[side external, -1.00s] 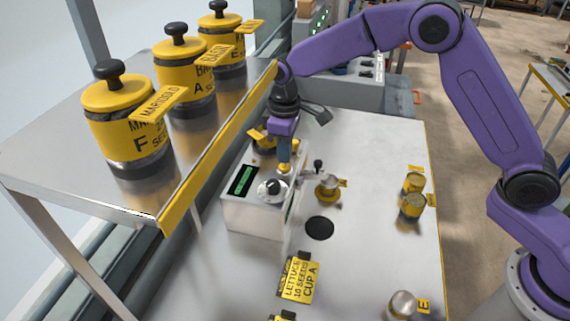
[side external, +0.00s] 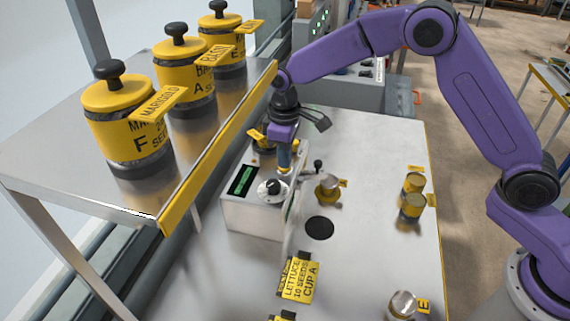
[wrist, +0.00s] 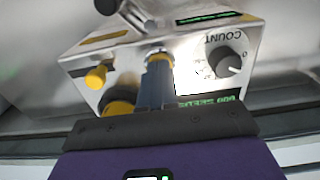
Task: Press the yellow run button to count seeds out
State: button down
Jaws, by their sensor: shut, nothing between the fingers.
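The seeder (side external: 252,218) is a pale box with a green display and a black count dial (side external: 272,187) on its top. My gripper (side external: 284,168) is shut and empty, pointing down at the seeder's top behind the dial. A little yellow shows right at its fingertips in the side view. In the wrist view my fingers (wrist: 156,62) meet a silver ring (wrist: 153,47) on the panel. They hide what lies inside it, so I cannot clearly see the run button or whether it is pressed. The dial also shows there, to the right (wrist: 228,62).
A yellow knob (wrist: 97,76) stands left of my fingers in the wrist view. Yellow-lidded jars stand on the raised shelf (side external: 60,150).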

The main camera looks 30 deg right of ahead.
jog(key=shift+f, duration=0.2)
jog(key=shift+r, duration=0.1)
notch_tip(320, 180, up, 8)
dwell(1.2)
dwell(0.4)
jog(key=s+d+n, duration=0.1)
jog(key=s+d, duration=0.5)
jog(key=s, duration=0.6)
jog(key=s+d+n, duration=0.1)
jog(key=s+d, duration=0.5)
jog(key=s, duration=0.6)
jog(key=s+d+r+n, duration=0.1)
jog(key=s+d, duration=0.4)
jog(key=s, duration=0.6)
jog(key=shift+s+d+n, duration=0.3)
jog(key=shift+s+d, duration=0.1)
